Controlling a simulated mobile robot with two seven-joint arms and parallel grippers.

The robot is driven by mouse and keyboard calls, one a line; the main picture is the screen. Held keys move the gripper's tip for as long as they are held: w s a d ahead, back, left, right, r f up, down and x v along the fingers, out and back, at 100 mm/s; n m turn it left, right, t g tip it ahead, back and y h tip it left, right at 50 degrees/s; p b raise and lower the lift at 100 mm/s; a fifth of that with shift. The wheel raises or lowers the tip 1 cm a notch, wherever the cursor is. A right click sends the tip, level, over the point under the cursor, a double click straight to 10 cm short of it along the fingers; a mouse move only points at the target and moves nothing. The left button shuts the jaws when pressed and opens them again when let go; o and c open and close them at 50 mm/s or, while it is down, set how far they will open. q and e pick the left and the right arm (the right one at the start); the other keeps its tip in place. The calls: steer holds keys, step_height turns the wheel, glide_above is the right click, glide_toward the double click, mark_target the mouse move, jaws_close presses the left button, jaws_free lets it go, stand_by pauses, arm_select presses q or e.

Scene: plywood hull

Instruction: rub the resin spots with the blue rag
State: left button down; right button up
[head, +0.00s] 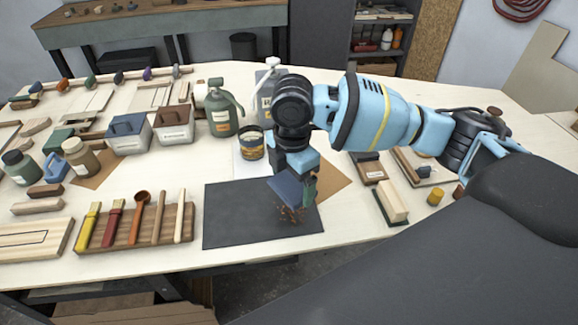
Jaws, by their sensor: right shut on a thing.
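My right gripper (298,178) points down over the right part of a dark grey mat (235,212). It is shut on the blue rag (287,190), a dark blue folded cloth that hangs below the fingers. The resin spots (291,215) show as small orange-brown specks on the mat, just under and in front of the rag. The rag and gripper may hide some of them. I cannot tell whether the rag touches the mat. My left gripper is not in view.
A wooden rack (140,232) with brushes and tools lies left of the mat. A jar (251,143) with amber contents stands behind it, near a green jug (222,110). The mat's left half is bare.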

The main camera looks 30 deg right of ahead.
steer(key=n, duration=0.2)
steer(key=w+n, duration=0.1)
steer(key=n, duration=0.4)
steer(key=shift+w+d+r, duration=0.15)
steer(key=shift+w+r, duration=0.15)
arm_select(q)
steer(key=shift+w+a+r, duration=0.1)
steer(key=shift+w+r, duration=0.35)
arm_select(e)
steer(key=n, duration=0.3)
steer(key=w+n, duration=0.1)
steer(key=n, duration=0.1)
steer(key=shift+w+d+r+n, duration=0.1)
steer(key=shift+d+n, duration=0.05)
steer(key=shift+n, duration=0.25)
